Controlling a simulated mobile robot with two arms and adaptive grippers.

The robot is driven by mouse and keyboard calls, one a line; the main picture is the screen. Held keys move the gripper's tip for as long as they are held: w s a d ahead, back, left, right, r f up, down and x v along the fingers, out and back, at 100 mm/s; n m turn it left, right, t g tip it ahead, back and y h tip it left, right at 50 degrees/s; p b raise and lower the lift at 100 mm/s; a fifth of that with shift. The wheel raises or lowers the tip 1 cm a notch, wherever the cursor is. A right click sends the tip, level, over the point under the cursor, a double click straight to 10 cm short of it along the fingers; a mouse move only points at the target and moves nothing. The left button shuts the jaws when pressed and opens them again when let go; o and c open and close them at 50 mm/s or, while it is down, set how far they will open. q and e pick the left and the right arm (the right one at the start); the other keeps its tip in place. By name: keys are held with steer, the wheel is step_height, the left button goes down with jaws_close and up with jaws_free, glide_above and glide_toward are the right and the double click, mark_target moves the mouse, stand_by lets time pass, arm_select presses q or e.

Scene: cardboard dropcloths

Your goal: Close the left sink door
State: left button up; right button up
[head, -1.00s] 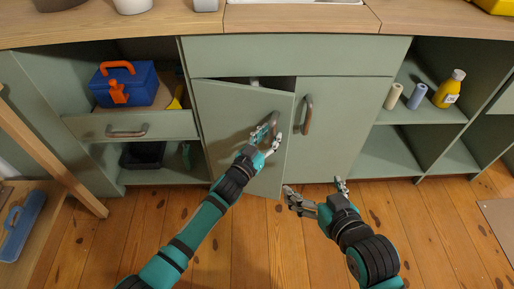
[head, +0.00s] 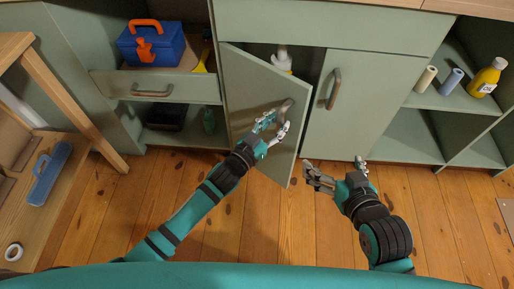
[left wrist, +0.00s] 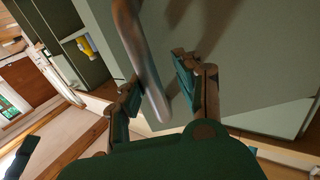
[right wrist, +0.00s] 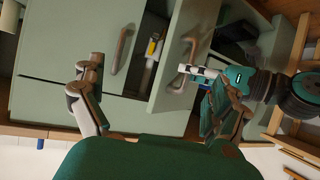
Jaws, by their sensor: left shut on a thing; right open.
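The left sink door (head: 250,90), a pale green panel hinged at its left, stands ajar, its free right edge swung out from the cabinet. Its curved brown handle (head: 287,107) also shows in the left wrist view (left wrist: 140,50). My left gripper (head: 274,125) is shut on this handle, which passes between its fingers. My right gripper (head: 334,166) is open and empty, low in front of the right sink door (head: 350,110), which is shut. The right wrist view shows both doors and my left gripper at the handle.
A white bottle (head: 282,60) stands inside behind the ajar door. To the left, a drawer (head: 110,85) is pulled out below a blue toolbox (head: 150,48). Open shelves at right hold rolls and a yellow bottle (head: 487,76). A wooden rack (head: 75,85) stands at left. The floor in front is clear.

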arm_select(q)
steer(key=shift+s+d+p+v, duration=0.15)
steer(key=shift+p+v, duration=0.3)
steer(key=shift+v, duration=0.45)
steer(key=shift+s+d+p+v, duration=0.1)
steer(key=shift+p+v, duration=0.3)
steer(key=shift+v, duration=0.5)
steer(key=shift+s+d+p+v, duration=0.15)
steer(key=shift+p+v, duration=0.3)
steer(key=shift+v, duration=0.45)
arm_select(e)
steer(key=shift+s+d+f+g+h+p, duration=0.6)
steer(key=shift+s+d+f+g, duration=0.65)
steer(key=shift+s+g, duration=1.5)
steer(key=shift+s+d+f+g+h+p, duration=0.6)
steer(key=shift+s+d+f+g, duration=0.65)
steer(key=shift+s, duration=2.6)
arm_select(q)
steer(key=s+d+p+v, duration=0.1)
steer(key=d+p+v, duration=0.1)
steer(key=v, duration=1.1)
steer(key=shift+s+p, duration=0.35)
steer(key=shift+s, duration=0.25)
arm_select(e)
step_height(320, 180, down, 10)
steer(key=w+g, duration=0.1)
steer(key=shift+w+a+r, duration=0.25)
steer(key=shift+w+a, duration=0.1)
steer(key=shift+a, duration=0.1)
